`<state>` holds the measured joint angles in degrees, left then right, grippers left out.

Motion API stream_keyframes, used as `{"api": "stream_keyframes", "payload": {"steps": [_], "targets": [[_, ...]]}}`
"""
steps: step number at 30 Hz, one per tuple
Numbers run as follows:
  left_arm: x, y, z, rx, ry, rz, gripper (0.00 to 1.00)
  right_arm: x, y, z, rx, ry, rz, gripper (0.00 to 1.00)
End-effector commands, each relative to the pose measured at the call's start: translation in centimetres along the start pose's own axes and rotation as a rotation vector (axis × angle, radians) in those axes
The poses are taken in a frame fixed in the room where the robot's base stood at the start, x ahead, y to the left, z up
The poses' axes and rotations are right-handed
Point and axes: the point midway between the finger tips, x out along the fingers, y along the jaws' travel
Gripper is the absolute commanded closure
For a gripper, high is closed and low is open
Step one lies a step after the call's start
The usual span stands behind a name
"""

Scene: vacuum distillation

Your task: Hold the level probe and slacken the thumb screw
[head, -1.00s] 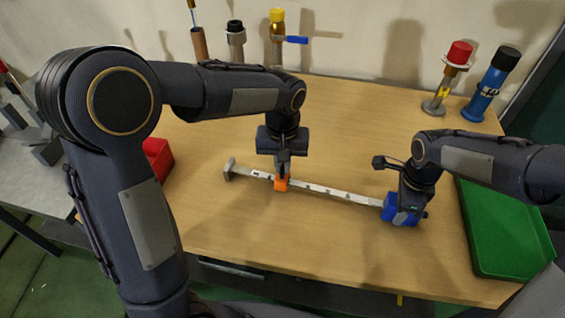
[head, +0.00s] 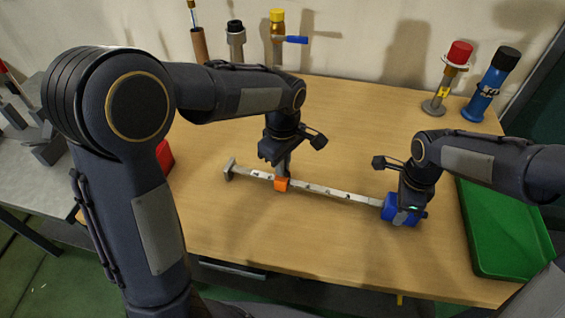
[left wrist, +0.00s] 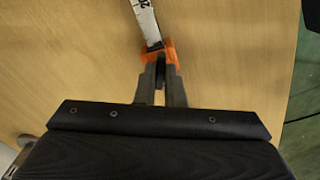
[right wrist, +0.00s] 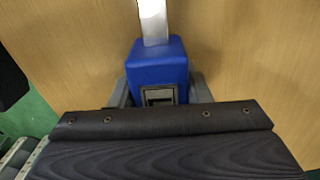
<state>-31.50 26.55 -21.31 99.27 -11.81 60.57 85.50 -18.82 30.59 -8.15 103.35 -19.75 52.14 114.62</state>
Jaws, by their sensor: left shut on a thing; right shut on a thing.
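The level probe is a long pale bar with dark markings (head: 325,191) lying across the table, with a grey crosspiece at its left end. An orange slider (head: 282,184) sits around the bar left of its middle. A blue block (head: 390,208) forms the right end. My left gripper (left wrist: 160,75) points down and is shut at the orange slider; the thumb screw is hidden between its fingers, apart from a dark bit. My right gripper (right wrist: 158,92) is shut on the blue block, one finger on each side.
A green tray (head: 535,268) lies at the right table edge. A red bin (head: 165,157) is partly hidden behind my left arm. Several fittings stand along the back, including a yellow-capped one (head: 277,20) and a blue cylinder (head: 490,90). The table behind the probe is clear.

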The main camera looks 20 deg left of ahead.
Motion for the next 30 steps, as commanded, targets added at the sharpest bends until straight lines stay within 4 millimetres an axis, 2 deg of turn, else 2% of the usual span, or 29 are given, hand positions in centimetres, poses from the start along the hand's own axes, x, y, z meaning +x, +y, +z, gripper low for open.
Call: {"api": "stream_keyframes", "payload": {"steps": [6,15,30], "targets": [[-0.05,0.04,0.04,-0.177,0.001,0.001,1.00,-0.02,0.00,-0.03,0.000,0.001,0.000,1.00],[-0.05,0.04,0.02,-0.344,0.000,0.001,1.00,-0.02,0.00,-0.03,0.000,0.001,0.000,1.00],[-0.04,0.03,-0.03,-0.414,0.000,0.001,1.00,-0.02,0.00,-0.04,0.000,0.001,0.000,1.00]]}}
